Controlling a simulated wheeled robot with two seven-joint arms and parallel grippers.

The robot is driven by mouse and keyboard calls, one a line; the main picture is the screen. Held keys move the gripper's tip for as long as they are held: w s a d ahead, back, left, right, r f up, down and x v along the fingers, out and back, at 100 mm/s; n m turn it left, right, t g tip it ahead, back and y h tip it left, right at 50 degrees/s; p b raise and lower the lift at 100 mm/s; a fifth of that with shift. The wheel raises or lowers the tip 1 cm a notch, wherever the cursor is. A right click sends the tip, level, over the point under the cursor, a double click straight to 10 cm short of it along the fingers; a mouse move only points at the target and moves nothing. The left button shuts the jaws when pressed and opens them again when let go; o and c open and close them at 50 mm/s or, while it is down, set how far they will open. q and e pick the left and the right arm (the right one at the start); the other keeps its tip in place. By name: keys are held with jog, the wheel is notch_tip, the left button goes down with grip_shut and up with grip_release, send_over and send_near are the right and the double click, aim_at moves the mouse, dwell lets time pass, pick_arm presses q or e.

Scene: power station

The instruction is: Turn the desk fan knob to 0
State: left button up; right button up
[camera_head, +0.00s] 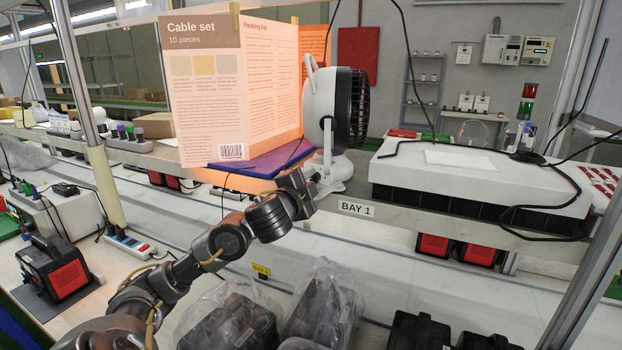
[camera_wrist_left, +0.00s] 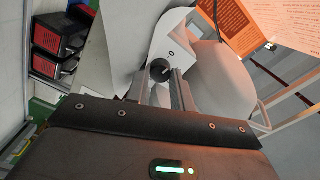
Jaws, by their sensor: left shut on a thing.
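The desk fan (camera_head: 324,107) has a white body and a dark grille facing right, and it stands on the raised shelf of Bay 1. Its white base (camera_head: 335,172) is at the shelf's front edge. In the left wrist view, the small black round knob (camera_wrist_left: 160,69) sits on the fan's white base (camera_wrist_left: 174,48). My left gripper (camera_head: 314,178) reaches up from the lower left to the base in the head view. In the wrist view my left fingers (camera_wrist_left: 162,80) are closed around the knob. The dial marks cannot be read. My right gripper is not in view.
A "Cable set" leaflet (camera_head: 205,100) stands upright just left of the fan, by a purple book (camera_head: 262,160). A white case (camera_head: 470,170) with black cables lies to the right. Bagged black items (camera_head: 325,305) lie below. A metal post (camera_head: 85,110) stands left.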

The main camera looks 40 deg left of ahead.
pick_arm(q)
jog(key=shift+n, duration=0.5)
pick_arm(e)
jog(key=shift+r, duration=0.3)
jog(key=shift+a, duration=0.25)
pick_arm(q)
jog(key=o, duration=1)
jog(key=shift+f, duration=0.15)
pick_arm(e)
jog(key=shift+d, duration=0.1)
